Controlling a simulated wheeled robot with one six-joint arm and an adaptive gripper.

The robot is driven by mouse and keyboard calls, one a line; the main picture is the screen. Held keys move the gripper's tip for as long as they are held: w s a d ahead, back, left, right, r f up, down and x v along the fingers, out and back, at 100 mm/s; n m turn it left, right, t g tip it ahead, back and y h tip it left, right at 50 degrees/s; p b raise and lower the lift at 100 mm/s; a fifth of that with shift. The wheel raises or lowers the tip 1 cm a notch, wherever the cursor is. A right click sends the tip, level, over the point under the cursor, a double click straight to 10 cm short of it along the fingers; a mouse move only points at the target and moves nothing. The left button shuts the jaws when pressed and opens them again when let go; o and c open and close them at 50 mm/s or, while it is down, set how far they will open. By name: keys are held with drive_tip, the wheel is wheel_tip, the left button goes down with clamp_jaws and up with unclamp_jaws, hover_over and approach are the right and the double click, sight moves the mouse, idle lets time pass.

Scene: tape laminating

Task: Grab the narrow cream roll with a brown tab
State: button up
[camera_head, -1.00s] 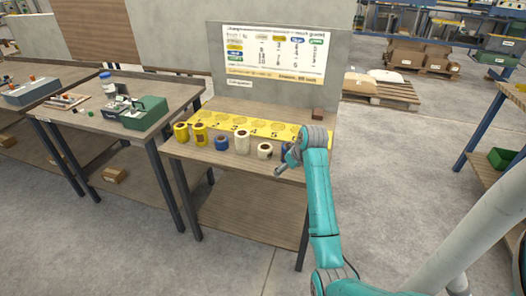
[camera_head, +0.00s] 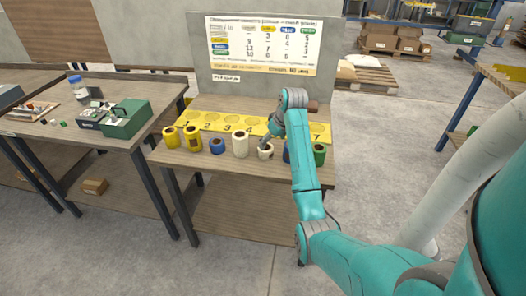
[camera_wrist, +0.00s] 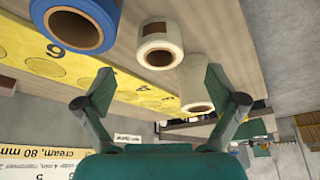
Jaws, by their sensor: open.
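The short cream roll (camera_head: 265,153) stands on the table between the tall cream roll (camera_head: 240,145) and a blue roll (camera_head: 287,151) partly hidden by my arm. In the wrist view the short cream roll (camera_wrist: 160,42) shows its brown core, and the tall cream roll (camera_wrist: 195,82) lies beyond it to the right.
Two yellow rolls (camera_head: 181,137) and another blue roll (camera_head: 217,146) stand to the left, a green roll (camera_head: 319,155) to the right. A numbered yellow strip (camera_head: 212,122) lies behind the row. A brown block lies behind my arm. A board (camera_head: 262,45) stands at the back.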

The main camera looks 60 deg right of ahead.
sight(266, 152)
drive_tip(key=shift+x, duration=3.85)
drive_tip(key=shift+w, duration=0.1)
drive_tip(key=c, duration=1.2)
